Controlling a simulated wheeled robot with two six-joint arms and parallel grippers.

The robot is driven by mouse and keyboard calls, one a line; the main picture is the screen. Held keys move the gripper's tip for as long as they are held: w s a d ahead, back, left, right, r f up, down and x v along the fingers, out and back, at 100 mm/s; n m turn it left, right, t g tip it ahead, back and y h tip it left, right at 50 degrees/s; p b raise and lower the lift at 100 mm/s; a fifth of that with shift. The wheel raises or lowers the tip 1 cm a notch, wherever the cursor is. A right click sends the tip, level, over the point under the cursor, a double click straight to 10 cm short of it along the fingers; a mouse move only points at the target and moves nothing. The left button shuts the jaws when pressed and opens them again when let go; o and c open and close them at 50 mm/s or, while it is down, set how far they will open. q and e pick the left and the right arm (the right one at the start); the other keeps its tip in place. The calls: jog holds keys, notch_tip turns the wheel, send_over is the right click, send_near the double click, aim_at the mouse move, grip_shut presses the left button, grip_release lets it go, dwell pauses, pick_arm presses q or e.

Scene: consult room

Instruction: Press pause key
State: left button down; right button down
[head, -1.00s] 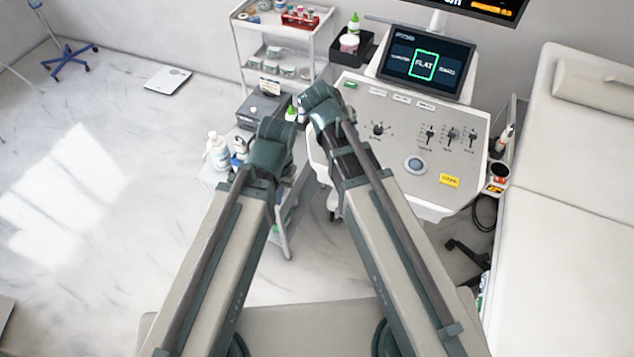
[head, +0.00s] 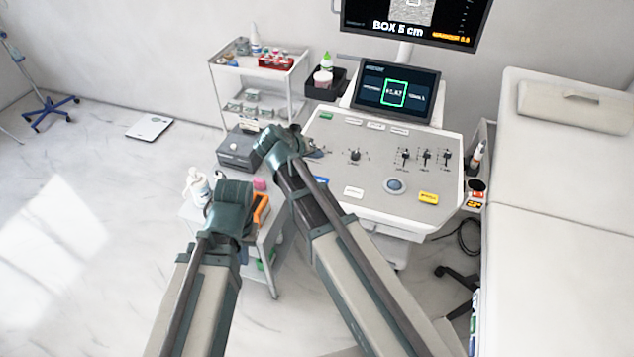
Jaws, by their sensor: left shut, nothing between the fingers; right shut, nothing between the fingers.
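The console (head: 385,170) stands ahead with a grey key panel. It bears a yellow key (head: 428,198), a white key (head: 354,192), a blue key (head: 321,181) partly behind my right arm, a green key (head: 326,116) and several pale keys along the back. Their lettering is too small to tell which is the pause key. My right gripper (head: 316,152) shows in small part past its wrist, shut and empty, over the panel's left side. Whether it touches the panel is unclear. My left gripper is hidden behind its own arm, which ends over the small side cart.
A touch screen (head: 396,89) shows a green-framed tile; a monitor (head: 415,22) above reads "BOX 5 cm". Sliders and a round trackball (head: 395,186) sit on the panel. A couch (head: 560,200) stands right. The side cart (head: 262,243) holds bottles and an orange item.

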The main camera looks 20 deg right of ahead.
jog(key=b, duration=0.8)
send_near(321, 178)
jog(key=shift+w+d+r+x, duration=0.1)
jog(key=shift+r+x, duration=0.05)
jog(key=shift+x, duration=0.7)
jog(key=shift+w+d+r+x, duration=0.1)
jog(key=shift+x, duration=0.75)
jog(key=shift+w+d+r+x, duration=0.1)
jog(key=shift+r+x, duration=0.05)
jog(key=shift+x, duration=0.7)
jog(key=shift+s+f, duration=0.1)
jog(key=shift+s, duration=0.05)
jog(key=shift+f+b, duration=0.3)
jog(key=shift+b, duration=0.15)
jog(key=shift+f+b, duration=0.4)
jog(key=shift+f, duration=0.05)
jog(key=shift+r, duration=0.15)
jog(key=shift+r+p, duration=0.7)
jog(key=shift+p, duration=0.15)
notch_tip(321, 178, up, 5)
jog(key=p, duration=0.5)
jog(key=shift+r, duration=0.1)
